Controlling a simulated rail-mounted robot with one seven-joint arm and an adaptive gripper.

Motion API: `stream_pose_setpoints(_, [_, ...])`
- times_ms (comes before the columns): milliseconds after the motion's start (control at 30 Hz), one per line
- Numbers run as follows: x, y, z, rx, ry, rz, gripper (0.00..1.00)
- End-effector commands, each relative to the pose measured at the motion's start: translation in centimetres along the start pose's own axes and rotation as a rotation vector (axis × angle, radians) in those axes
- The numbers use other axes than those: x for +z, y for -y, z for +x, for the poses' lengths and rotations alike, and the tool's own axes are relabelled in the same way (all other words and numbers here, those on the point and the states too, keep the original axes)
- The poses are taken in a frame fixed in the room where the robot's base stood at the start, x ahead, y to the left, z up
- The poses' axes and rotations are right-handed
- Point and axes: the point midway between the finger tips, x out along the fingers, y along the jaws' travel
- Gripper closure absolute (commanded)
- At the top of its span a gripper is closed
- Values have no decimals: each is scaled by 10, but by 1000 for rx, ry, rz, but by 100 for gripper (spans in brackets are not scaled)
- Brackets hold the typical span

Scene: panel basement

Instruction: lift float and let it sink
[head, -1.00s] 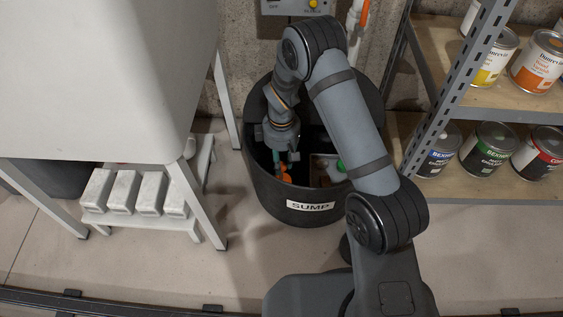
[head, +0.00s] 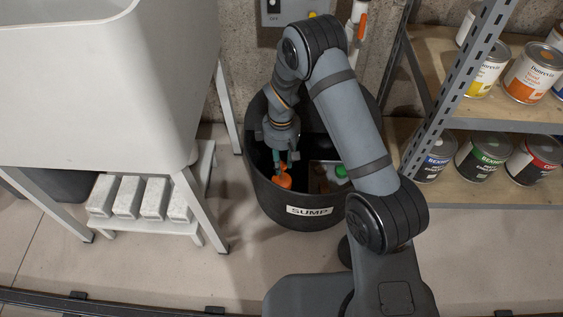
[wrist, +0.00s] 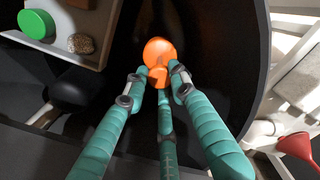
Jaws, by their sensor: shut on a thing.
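The orange float (head: 285,181) is inside the black sump tub (head: 266,195), toward its front left. In the wrist view the float (wrist: 159,51) is a smooth rounded body between my fingertips. My gripper (head: 287,166) reaches down into the sump from above. In the wrist view its teal fingers (wrist: 160,80) are shut on the float's near side. The float's underside and any water around it cannot be made out.
A tray inside the sump holds a green round thing (wrist: 37,24) and a brown lump (wrist: 81,43). A white basin (head: 100,85) on legs stands left. A metal shelf (head: 480,125) with paint cans stands right.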

Motion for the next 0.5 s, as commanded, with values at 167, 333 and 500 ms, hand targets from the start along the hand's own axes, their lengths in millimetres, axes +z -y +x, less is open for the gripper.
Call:
stream_pose_setpoints(167, [0,0,-36,2,-1,1,100])
stream_pose_setpoints(333, [0,0,-33,1,-1,0,100])
stream_pose_setpoints(500, [0,0,-33,1,-1,0,74])
